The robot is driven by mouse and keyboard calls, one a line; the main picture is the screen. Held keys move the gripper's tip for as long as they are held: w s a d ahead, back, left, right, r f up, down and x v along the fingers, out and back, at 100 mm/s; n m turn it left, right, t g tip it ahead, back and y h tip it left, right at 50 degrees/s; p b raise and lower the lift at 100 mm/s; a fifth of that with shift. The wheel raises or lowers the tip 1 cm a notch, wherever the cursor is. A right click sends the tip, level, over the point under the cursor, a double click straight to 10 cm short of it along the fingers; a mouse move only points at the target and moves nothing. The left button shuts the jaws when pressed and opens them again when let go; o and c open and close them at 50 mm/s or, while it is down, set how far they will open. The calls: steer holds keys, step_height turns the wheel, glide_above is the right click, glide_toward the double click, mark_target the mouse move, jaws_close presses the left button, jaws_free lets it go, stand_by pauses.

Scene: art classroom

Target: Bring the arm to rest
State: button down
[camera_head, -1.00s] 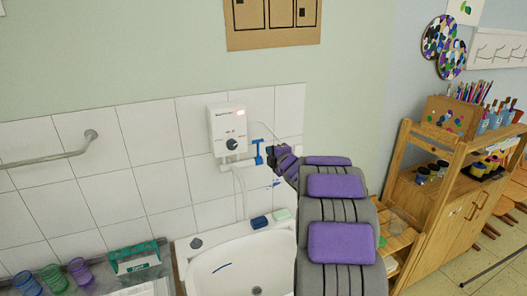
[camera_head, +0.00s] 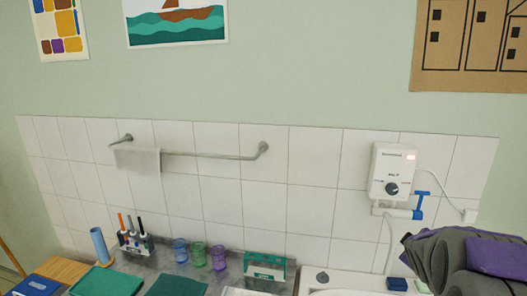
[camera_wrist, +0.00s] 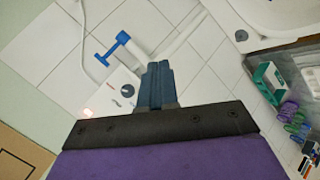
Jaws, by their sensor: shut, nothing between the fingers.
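My gripper (camera_wrist: 158,88) shows in the wrist view as two dark blue fingers closed together, with nothing between them. Behind it in that view are the tiled wall and the white water heater (camera_wrist: 112,92) with its dark knob. In the head view my arm is at the lower right, grey with purple pads, below and in front of the water heater (camera_head: 393,172). The gripper's fingers do not show clearly in the head view. A blue tap handle (camera_head: 420,207) is just above the arm there; it also shows in the wrist view (camera_wrist: 112,50).
A white sink (camera_head: 345,291) lies low at the right. Left of it, a counter holds a green box (camera_head: 265,268), several coloured cups (camera_head: 198,254) and a marker holder (camera_head: 137,242). A towel rail (camera_head: 205,155) juts from the wall.

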steer(key=s+a+f+m+g+y, duration=0.1)
steer(key=s+a+f+m+g, duration=0.1)
steer(key=s+a, duration=0.7)
steer(key=s+a+f+m+g+y+b, duration=0.1)
steer(key=s+a+f+g, duration=0.3)
steer(key=s+a, duration=0.5)
steer(key=s+a+f+m+g+y+b, duration=0.1)
steer(key=s+a+f+m+g+y, duration=0.2)
steer(key=s+a, duration=0.7)
steer(key=shift+s+m+g, duration=0.4)
steer(key=shift+s+g, duration=0.6)
steer(key=shift+s, duration=3.6)
steer(key=shift+d+f, duration=0.1)
steer(key=shift+d, duration=0.35)
steer(key=shift+a, duration=0.2)
